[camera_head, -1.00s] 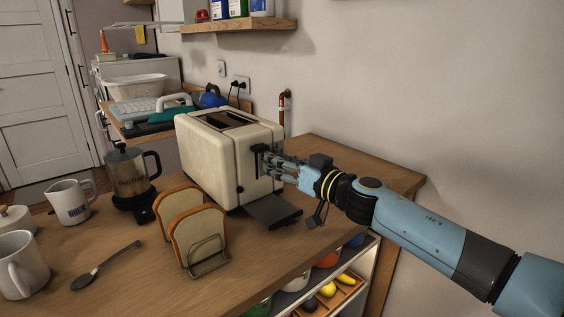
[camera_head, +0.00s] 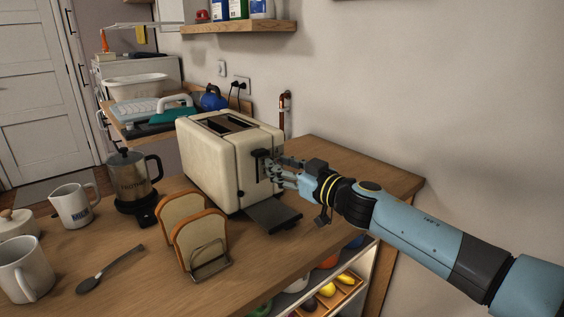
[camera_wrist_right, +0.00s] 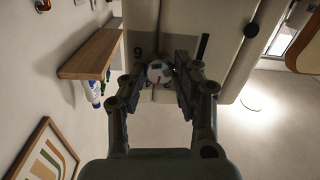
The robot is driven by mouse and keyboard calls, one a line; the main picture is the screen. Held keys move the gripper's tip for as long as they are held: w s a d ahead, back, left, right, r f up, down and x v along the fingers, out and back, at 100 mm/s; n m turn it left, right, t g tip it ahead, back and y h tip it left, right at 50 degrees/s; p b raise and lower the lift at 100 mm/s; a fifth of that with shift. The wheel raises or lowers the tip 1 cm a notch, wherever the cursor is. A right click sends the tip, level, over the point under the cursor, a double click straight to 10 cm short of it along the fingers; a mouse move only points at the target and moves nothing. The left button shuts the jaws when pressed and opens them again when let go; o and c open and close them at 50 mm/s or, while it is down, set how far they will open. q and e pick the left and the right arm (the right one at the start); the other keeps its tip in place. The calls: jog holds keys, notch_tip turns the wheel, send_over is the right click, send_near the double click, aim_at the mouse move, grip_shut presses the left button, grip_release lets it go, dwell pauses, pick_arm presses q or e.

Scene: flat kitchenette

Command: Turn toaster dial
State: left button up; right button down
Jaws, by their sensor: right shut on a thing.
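The cream toaster (camera_head: 215,165) stands upright on the wooden counter, with two slots on top and a dark lever and a black tray on its right-hand end. My right gripper (camera_head: 270,168) is at that end, fingers pointing at the toaster. In the right wrist view, the toaster (camera_wrist_right: 215,30) fills the upper middle. The round, pale dial (camera_wrist_right: 159,72) sits between the two fingertips of my right gripper (camera_wrist_right: 161,76), which is shut on it. In the head view the dial is hidden by the fingers. My left gripper is not in view.
A rack with two bread slices (camera_head: 190,232) stands in front of the toaster. A coffee pot (camera_head: 133,178), white jug (camera_head: 72,205), mug (camera_head: 24,268) and spoon (camera_head: 108,270) are at the left. A wall shelf (camera_head: 240,27) hangs above.

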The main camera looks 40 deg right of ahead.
jog(key=n+p, duration=0.2)
jog(key=n, duration=0.4)
jog(key=shift+r, duration=0.15)
jog(key=n, duration=0.2)
jog(key=shift+n+h+p, duration=0.3)
jog(key=shift+n+p, duration=0.05)
jog(key=shift+n, duration=0.05)
jog(key=n, duration=0.3)
jog(key=shift+a, duration=0.1)
jog(key=n, duration=0.3)
jog(key=shift+n+h, duration=0.3)
jog(key=shift+n, duration=0.1)
jog(key=n, duration=0.2)
jog(key=shift+f+n+b, duration=0.25)
jog(key=shift+n+b, duration=0.05)
jog(key=shift+b, duration=0.1)
jog(key=n+b, duration=0.1)
jog(key=n, duration=0.4)
jog(key=shift+n+h, duration=0.3)
jog(key=shift+n, duration=0.3)
